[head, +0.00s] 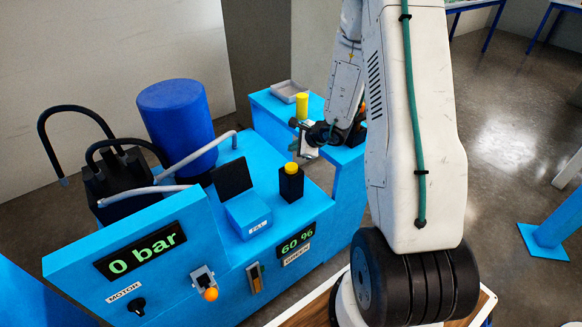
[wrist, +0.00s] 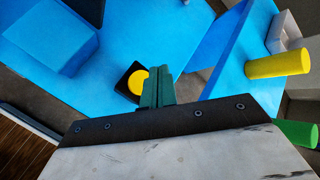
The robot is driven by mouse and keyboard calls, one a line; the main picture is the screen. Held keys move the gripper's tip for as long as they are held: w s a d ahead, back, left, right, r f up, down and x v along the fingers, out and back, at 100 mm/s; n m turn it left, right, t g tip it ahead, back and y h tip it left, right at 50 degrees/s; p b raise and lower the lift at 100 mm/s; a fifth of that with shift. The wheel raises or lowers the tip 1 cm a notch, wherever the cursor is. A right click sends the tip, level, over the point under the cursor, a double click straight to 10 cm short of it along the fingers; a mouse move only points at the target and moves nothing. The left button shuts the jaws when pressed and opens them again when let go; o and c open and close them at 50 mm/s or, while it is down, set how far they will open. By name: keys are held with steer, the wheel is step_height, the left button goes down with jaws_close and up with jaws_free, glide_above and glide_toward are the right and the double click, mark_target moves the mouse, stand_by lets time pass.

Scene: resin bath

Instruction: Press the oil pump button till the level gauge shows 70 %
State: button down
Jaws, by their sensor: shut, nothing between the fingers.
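A yellow round button (head: 291,168) sits on top of a black box (head: 291,187) on the blue machine. In the wrist view the yellow button (wrist: 138,81) shows just left of my fingertips, partly hidden by them. My gripper (head: 303,150) is above the button and a little behind it in the head view, shut and empty. Its green fingers (wrist: 157,88) lie together in the wrist view. I cannot tell whether they touch the button. A green-lit display (head: 296,242) on the machine's front reads 60 %.
Another display (head: 140,251) reads 0 bar. A lever switch (head: 205,282) and a black knob (head: 136,306) are on the front panel. A blue flap box (head: 248,212), a blue drum (head: 177,122) and hoses stand left of the button. A yellow cylinder (head: 301,106) stands behind.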

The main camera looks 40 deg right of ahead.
mark_target(290, 165)
steer(key=shift+f, duration=2.7)
steer(key=shift+f, duration=0.4)
steer(key=shift+f, duration=0.9)
stand_by(0.8)
steer(key=shift+r, duration=1.35)
steer(key=shift+r, duration=2.5)
